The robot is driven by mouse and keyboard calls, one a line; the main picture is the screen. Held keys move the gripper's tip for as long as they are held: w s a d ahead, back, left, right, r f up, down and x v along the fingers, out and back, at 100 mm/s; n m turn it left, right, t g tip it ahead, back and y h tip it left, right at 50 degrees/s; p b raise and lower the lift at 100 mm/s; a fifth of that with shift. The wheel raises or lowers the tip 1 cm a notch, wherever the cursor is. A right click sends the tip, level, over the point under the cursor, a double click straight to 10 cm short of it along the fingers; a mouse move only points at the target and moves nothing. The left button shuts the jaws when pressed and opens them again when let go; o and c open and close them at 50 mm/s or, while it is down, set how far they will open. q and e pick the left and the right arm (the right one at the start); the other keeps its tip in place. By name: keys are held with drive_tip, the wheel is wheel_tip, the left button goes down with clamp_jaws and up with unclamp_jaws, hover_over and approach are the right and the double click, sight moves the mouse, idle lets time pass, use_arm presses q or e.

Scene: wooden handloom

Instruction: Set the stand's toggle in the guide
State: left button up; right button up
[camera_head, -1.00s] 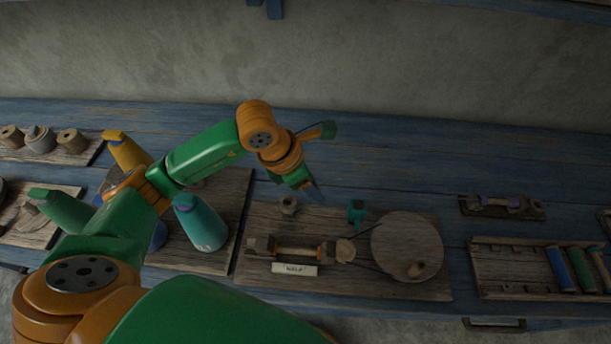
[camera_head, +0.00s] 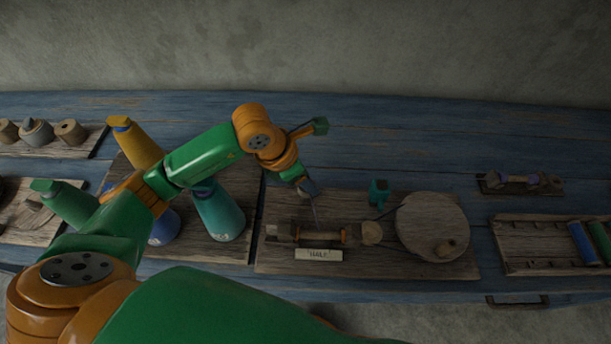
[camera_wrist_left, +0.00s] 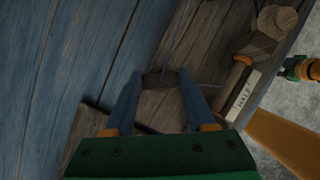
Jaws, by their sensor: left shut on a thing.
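My left gripper (camera_head: 308,188) reaches down at the back left of the winder board (camera_head: 370,268). In the left wrist view its two blue-grey fingers (camera_wrist_left: 158,82) are shut on a small brownish wooden piece (camera_wrist_left: 160,76), which looks like the toggle. The fingers hide most of it, and I cannot tell whether it still touches the board. A thin dark thread runs from near the fingertips toward the spindle. A small teal fitting (camera_head: 380,192), possibly the guide, stands upright on the board to the right of the gripper, apart from it.
A wooden spindle (camera_head: 321,236) lies at the board's front, behind a paper label (camera_head: 319,255). A round wooden wheel (camera_head: 432,226) is at the right. A teal cone (camera_head: 218,212) stands close left. A spool rack (camera_head: 540,243) is at the far right. The bench behind is clear.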

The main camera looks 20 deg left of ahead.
use_arm(q)
drive_tip(key=o, duration=1.3)
drive_tip(key=shift+s+f, duration=0.1)
drive_tip(key=shift+f, duration=0.15)
drive_tip(key=shift+o, duration=0.4)
drive_tip(key=shift+a+f, duration=0.1)
drive_tip(key=shift+s, duration=0.1)
drive_tip(key=v, duration=0.7)
drive_tip(key=shift+w+r+b, duration=0.25)
drive_tip(key=shift+r+b, duration=0.05)
drive_tip(key=shift+b, duration=0.1)
drive_tip(key=shift+r, duration=0.1)
